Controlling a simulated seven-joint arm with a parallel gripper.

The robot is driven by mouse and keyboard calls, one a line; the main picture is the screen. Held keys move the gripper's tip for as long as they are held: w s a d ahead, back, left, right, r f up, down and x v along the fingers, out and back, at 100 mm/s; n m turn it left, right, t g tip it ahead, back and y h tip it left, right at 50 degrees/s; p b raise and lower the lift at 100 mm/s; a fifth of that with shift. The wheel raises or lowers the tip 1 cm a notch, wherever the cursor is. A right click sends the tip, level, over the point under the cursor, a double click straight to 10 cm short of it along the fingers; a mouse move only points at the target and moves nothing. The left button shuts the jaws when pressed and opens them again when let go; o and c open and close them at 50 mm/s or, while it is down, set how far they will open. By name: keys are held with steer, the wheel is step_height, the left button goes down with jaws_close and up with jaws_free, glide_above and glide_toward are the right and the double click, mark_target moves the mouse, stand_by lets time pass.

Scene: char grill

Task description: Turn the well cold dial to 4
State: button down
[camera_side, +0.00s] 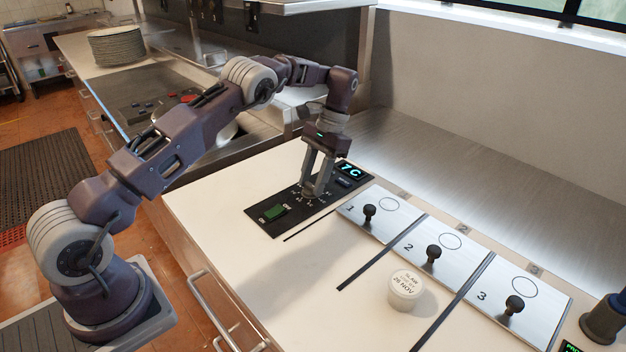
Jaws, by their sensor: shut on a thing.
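The well cold dial sits on a black control panel (264,217) set into the white counter. Small white marks ring the dial. My gripper (313,193) points down over the panel and is shut on the dial, which its fingers mostly hide. I cannot read which number the dial points to. A display (350,170) at the panel's far right end reads 7 C in blue.
Steel lids numbered 1 (381,226), 2 (449,233) and 3 (497,305), with black knobs, lie right of the panel. A white labelled tub (405,290) stands in front of them. The counter left of the panel is clear.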

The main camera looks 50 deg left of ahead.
stand_by(0.4)
steer(key=c, duration=0.9)
jaws_free()
steer(key=shift+c, duration=0.2)
step_height(320, 180, up, 10)
